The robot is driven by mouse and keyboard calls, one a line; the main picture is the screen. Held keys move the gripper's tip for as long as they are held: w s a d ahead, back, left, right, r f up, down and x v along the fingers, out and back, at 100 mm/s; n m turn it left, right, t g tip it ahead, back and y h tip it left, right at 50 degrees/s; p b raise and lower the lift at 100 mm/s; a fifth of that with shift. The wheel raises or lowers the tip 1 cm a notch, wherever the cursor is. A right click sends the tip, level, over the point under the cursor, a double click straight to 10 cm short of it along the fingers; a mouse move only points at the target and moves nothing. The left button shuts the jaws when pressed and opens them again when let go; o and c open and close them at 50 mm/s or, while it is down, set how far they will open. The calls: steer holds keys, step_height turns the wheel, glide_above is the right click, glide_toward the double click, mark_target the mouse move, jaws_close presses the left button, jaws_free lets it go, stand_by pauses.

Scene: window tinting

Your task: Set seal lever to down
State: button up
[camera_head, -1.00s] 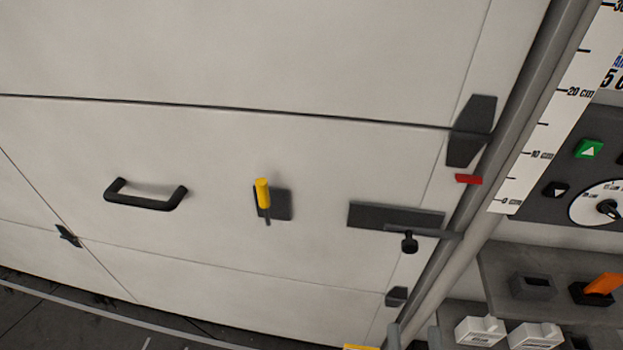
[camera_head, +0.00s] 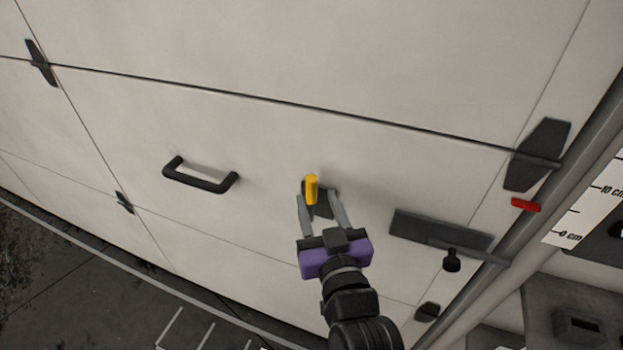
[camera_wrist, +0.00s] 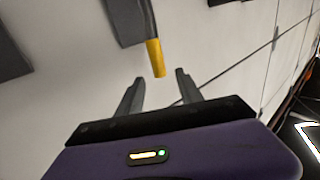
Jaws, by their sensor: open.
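The seal lever (camera_head: 312,190) has a yellow grip and sits on a dark plate on the pale door panel. In the head view its yellow end points up. My gripper (camera_head: 319,200) is open, with its two grey fingers on either side of the lever in that view. In the wrist view the yellow grip (camera_wrist: 155,58) lies just beyond the fingertips of my gripper (camera_wrist: 159,76), near the gap between them. The fingers do not appear to touch it. The dark plate is partly hidden behind the lever and fingers.
A black pull handle (camera_head: 200,176) is on the panel to the left. A dark sliding latch (camera_head: 440,229) with a black knob (camera_head: 452,261) is to the right. A red tab (camera_head: 525,205) sits by the door post. The panel above the lever is clear.

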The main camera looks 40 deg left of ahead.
mark_target(312, 186)
steer(key=p+x, duration=0.1)
steer(key=x, duration=0.5)
steer(key=shift+w+a, duration=0.2)
steer(key=shift+c, duration=0.2)
jaws_close()
stand_by(1.1)
